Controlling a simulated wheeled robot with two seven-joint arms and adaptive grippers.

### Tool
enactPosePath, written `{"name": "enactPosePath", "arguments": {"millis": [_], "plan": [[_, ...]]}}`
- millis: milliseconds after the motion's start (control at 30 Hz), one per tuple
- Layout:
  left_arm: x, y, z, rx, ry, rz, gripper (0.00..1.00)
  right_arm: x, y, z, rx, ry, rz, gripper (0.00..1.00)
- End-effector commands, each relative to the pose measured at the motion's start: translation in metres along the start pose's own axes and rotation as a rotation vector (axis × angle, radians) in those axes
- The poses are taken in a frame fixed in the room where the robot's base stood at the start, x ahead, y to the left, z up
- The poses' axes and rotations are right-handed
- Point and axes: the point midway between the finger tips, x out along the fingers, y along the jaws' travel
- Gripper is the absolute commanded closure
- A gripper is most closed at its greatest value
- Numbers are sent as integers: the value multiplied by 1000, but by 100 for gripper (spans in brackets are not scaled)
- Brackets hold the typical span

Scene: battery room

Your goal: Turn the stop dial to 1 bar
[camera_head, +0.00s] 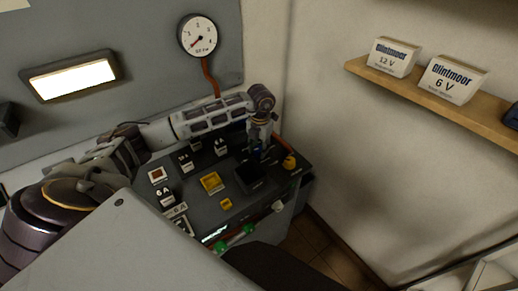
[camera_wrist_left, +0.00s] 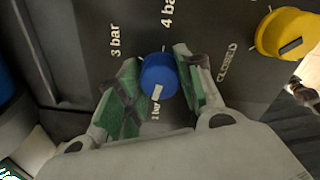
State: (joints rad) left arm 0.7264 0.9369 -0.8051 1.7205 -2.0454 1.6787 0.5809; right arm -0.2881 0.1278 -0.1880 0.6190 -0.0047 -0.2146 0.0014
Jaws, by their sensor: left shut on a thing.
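The stop dial is a blue round knob (camera_wrist_left: 158,76) on the dark panel, with a white pointer mark on its lower part in the left wrist view. The mark points down toward the "1 bar" label (camera_wrist_left: 155,112). Labels "3 bar" (camera_wrist_left: 115,40) and "4 bar" (camera_wrist_left: 167,20) stand above it. My left gripper (camera_wrist_left: 160,85) has its green-padded fingers on both sides of the knob, shut on it. In the head view the left gripper (camera_head: 258,146) reaches down onto the panel and mostly hides the blue dial. My right gripper is not in view.
A yellow knob (camera_wrist_left: 288,33) by the "CLOSED" label sits beside the dial; it also shows in the head view (camera_head: 290,162). A pressure gauge (camera_head: 199,37) hangs on the wall above. A shelf (camera_head: 440,97) with two boxes is at right.

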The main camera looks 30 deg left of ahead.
Motion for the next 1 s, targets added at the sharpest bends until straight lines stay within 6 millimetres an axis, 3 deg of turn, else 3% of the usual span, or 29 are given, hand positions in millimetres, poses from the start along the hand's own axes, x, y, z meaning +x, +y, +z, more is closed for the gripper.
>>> {"name": "enactPosePath", "arguments": {"millis": [400,633,900,933,1000], "plan": [[-1,1,1,-185,2,0,88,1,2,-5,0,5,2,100],[-1,1,1,-206,3,0,88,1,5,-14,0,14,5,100],[-1,1,1,-206,3,0,88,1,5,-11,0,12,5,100],[-1,1,1,-206,3,0,61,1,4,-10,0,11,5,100],[-1,1,1,-206,3,0,52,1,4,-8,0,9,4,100]]}}
